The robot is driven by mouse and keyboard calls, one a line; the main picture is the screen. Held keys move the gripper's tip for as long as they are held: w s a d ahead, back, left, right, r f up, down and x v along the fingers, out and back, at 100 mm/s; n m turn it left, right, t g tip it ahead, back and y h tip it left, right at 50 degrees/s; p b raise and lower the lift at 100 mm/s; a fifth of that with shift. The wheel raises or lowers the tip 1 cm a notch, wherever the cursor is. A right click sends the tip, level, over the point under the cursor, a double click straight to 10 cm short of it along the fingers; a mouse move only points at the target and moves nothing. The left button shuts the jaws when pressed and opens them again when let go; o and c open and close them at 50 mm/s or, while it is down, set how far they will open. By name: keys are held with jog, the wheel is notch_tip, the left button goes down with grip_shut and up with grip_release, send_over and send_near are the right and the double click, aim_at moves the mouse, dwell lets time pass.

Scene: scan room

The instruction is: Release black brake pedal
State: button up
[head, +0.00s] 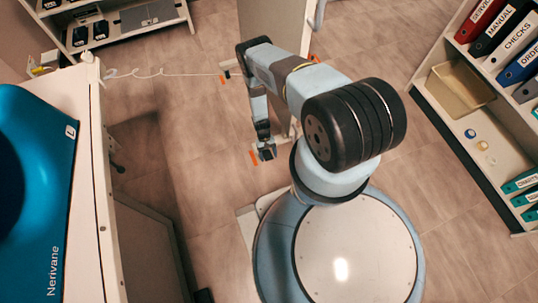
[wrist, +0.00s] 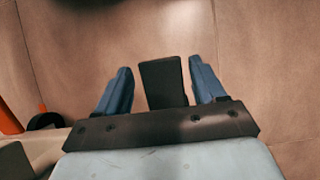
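In the wrist view, the black brake pedal (wrist: 162,82) shows as a dark, upright block between the two blue fingers of my gripper (wrist: 159,70). The fingers stand apart, one on each side of the pedal, with a narrow gap on the left and a thinner one on the right. Neither finger clearly touches it. The pedal's lower end is hidden behind the dark gripper body. In the head view, my gripper (head: 267,152) hangs low over the floor beside a small orange piece (head: 254,157); the pedal cannot be made out there.
A shelf with binders (head: 497,30) stands at the right, and another shelf (head: 120,20) at the back left. A pale panel (head: 285,25) rises behind my arm. In the wrist view, an orange part (wrist: 8,118) is at the left edge.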

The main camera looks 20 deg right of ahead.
jog(key=shift+o, duration=0.4)
jog(key=shift+w, duration=0.1)
jog(key=shift+w+r, duration=0.1)
jog(key=shift+r, duration=0.15)
jog(key=v, duration=1.3)
jog(key=shift+w, duration=0.1)
